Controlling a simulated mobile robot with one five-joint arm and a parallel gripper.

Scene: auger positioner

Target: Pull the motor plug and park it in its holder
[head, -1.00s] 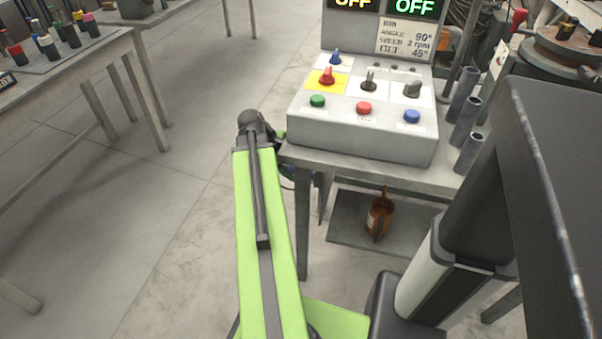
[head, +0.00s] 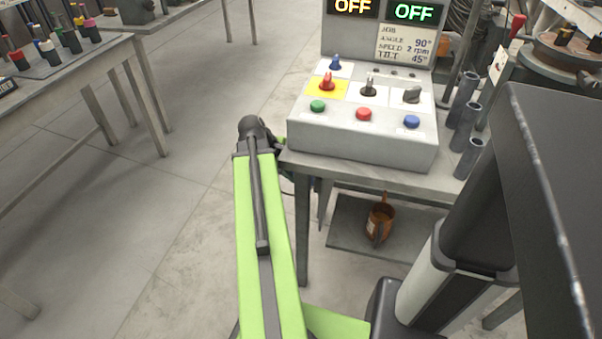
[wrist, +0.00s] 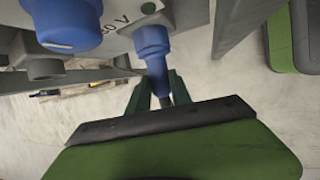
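In the wrist view the blue motor plug (wrist: 153,48) sits at a grey panel lettered with a "V", its narrow tail pointing toward my gripper. The dark green fingers of my gripper (wrist: 159,88) stand on either side of that tail, very close to it. Whether they press on it I cannot tell. In the head view my green arm reaches forward to the left front corner of the control bench; the fingers and the plug are hidden there behind the arm's end. I cannot make out the plug's holder for certain.
A control box (head: 363,125) with buttons and knobs stands on the grey bench; both displays (head: 383,9) read OFF. Several grey tubes (head: 467,100) stand at its right. An orange-brown mug (head: 379,222) sits on the lower shelf. Another table (head: 100,60) is at left, with open floor between.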

